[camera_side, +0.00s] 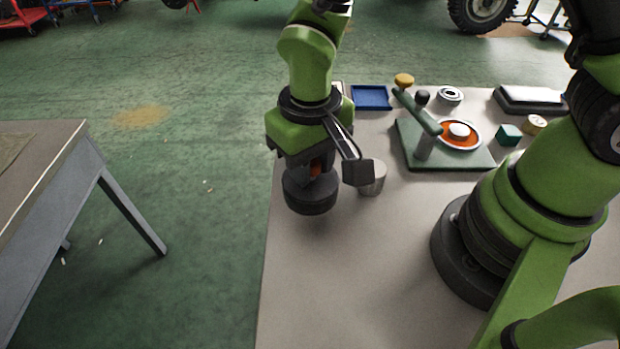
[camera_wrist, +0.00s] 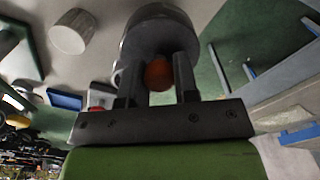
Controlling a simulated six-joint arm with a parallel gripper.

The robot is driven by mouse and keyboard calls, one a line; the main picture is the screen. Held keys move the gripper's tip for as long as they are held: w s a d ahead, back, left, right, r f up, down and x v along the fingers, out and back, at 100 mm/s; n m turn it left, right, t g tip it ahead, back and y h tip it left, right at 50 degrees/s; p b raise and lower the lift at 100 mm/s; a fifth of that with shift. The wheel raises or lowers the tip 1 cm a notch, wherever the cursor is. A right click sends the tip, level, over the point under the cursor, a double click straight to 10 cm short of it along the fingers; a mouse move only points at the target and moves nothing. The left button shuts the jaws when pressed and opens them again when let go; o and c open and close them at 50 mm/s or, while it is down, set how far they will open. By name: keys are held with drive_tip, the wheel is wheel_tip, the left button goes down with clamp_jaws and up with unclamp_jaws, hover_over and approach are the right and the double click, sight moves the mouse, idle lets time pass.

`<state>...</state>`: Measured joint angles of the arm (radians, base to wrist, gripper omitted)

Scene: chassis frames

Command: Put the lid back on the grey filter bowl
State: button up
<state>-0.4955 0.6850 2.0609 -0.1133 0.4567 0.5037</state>
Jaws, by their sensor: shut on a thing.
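My gripper (camera_side: 317,168) is shut on the orange knob of a round dark grey lid (camera_side: 311,193). The lid hangs under the fingers, roughly level, near the table's left edge. In the wrist view the lid (camera_wrist: 155,32) and its orange knob (camera_wrist: 158,74) show between the two fingers (camera_wrist: 158,82). The grey filter bowl (camera_side: 376,181) stands on the table just right of the lid, partly hidden behind my wrist camera. The bowl also shows in the wrist view (camera_wrist: 74,33), apart from the lid. Its inside cannot be made out.
A green plate (camera_side: 412,150) with a lever (camera_side: 422,116) and an orange-and-white disc (camera_side: 460,134) lies behind right of the bowl. A blue tray (camera_side: 371,97), a metal ring (camera_side: 450,95) and a teal block (camera_side: 509,135) lie farther back. The table's front (camera_side: 340,285) is clear.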

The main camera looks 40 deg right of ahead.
wheel_tip(320, 180, up, 4)
drive_tip(key=shift+w+r, duration=0.1)
drive_tip(key=shift+w+d+r+n, duration=0.15)
drive_tip(key=shift+w+r+n, duration=0.05)
drive_tip(key=shift+r+n, duration=0.1)
drive_tip(key=w+d+n, duration=0.7)
drive_tip(key=n, duration=0.4)
drive_tip(key=shift+n, duration=0.9)
drive_tip(key=shift+w+d+f, duration=0.15)
drive_tip(key=shift+d+f, duration=0.05)
drive_tip(key=shift+f, duration=1.3)
drive_tip(key=shift+w+d+f, duration=0.1)
drive_tip(key=shift+d+f, duration=0.05)
drive_tip(key=shift+f, duration=1.3)
drive_tip(key=shift+f, duration=0.15)
drive_tip(key=o, duration=1.5)
